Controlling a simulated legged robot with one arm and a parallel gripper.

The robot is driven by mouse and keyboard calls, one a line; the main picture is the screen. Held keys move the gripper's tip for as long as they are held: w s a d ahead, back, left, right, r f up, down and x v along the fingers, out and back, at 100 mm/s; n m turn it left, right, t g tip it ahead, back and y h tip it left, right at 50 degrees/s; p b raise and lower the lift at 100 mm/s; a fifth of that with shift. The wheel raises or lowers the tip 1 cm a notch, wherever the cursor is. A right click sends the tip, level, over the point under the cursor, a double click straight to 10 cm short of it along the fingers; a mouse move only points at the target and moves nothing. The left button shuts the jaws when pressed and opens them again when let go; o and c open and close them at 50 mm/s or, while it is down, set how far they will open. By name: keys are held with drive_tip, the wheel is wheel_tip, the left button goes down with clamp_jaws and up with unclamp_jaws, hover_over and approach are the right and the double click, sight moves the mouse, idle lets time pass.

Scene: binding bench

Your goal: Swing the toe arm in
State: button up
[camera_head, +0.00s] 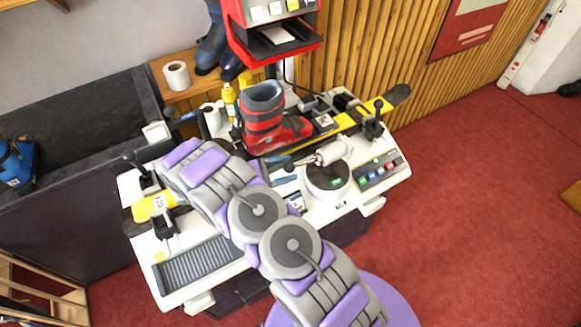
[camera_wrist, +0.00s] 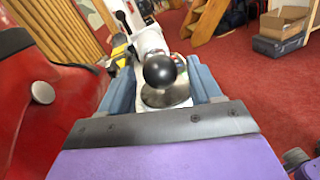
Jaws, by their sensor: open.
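The toe arm (camera_head: 333,152) appears to be the pale cylinder with a rod on the bench, just right of the red boot (camera_head: 265,115). In the wrist view a round black knob (camera_wrist: 160,71) faces me, with a silver disc and pale metal behind it. My gripper (camera_head: 291,168) is open, its blue fingers on either side of the knob in the wrist view (camera_wrist: 162,85). Gaps show between knob and fingers; I cannot tell how deep the knob sits. The boot (camera_wrist: 45,100) fills the left of the wrist view. My arm hides part of the bench.
The boot stands on a yellow and black ski (camera_head: 350,120) along the bench's back. A yellow clamp (camera_head: 153,206) stands left.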

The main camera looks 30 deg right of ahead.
drive_tip(key=shift+s+d, duration=0.15)
drive_tip(key=shift+d, duration=0.05)
drive_tip(key=shift+d, duration=0.95)
drive_tip(key=shift+c, duration=0.7)
drive_tip(key=shift+a, duration=0.5)
drive_tip(key=c, duration=0.6)
clamp_jaws()
